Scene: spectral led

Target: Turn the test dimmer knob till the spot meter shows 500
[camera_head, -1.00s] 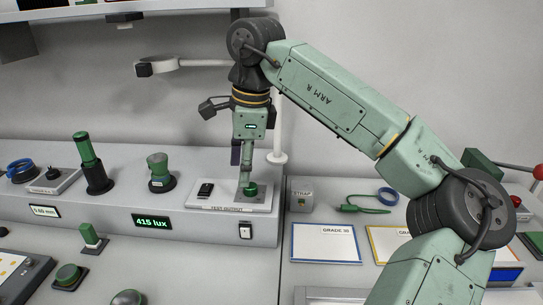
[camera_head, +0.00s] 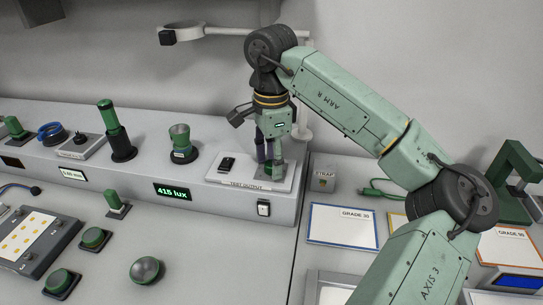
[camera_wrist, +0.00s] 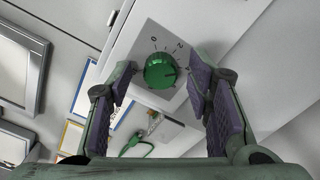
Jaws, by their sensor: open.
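My gripper (camera_wrist: 158,80) is open, with one purple-padded finger on each side of the knob and visible gaps between pads and knob. In the head view my gripper (camera_head: 270,160) points down over the test output plate (camera_head: 229,178), and its fingers mostly hide the knob there. The spot meter display (camera_head: 173,192) on the bench front reads 415 lux in green.
A black switch (camera_head: 227,164) lies left on the plate. A white rocker switch (camera_head: 263,208) is on the bench front below. A green-topped black cylinder (camera_head: 115,130) and a green cup-shaped part (camera_head: 181,142) stand to the left. A strap box (camera_head: 323,179) stands to the right.

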